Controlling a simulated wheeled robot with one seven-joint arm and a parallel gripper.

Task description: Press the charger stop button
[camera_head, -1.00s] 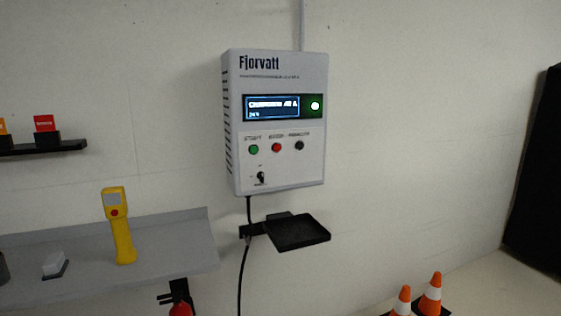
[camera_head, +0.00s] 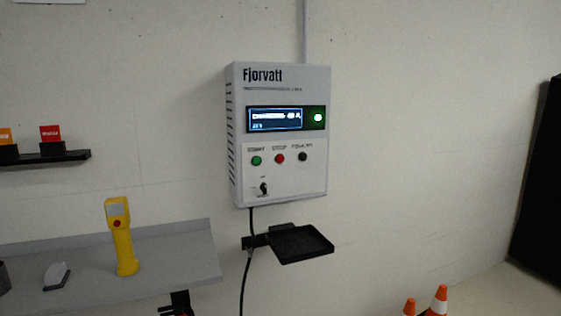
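The white Fjorvatt charger (camera_head: 283,185) hangs on the wall near the middle of the view. Its screen (camera_head: 274,120) is lit and appears to read "CHARGING", with a green lamp (camera_head: 318,118) glowing at its right. Below the screen are a green start button (camera_head: 256,161), the red stop button (camera_head: 280,159) under the label "STOP", and a black button (camera_head: 303,157). A small switch (camera_head: 264,188) is lower on the panel. My gripper is not in view.
A black tray (camera_head: 300,243) juts from the wall below the charger, beside a hanging black cable (camera_head: 244,280). A grey shelf (camera_head: 180,250) at left bears a yellow handheld device (camera_head: 122,240). Orange cones (camera_head: 439,300) stand at lower right. A dark surface (camera_head: 540,190) is at the right edge.

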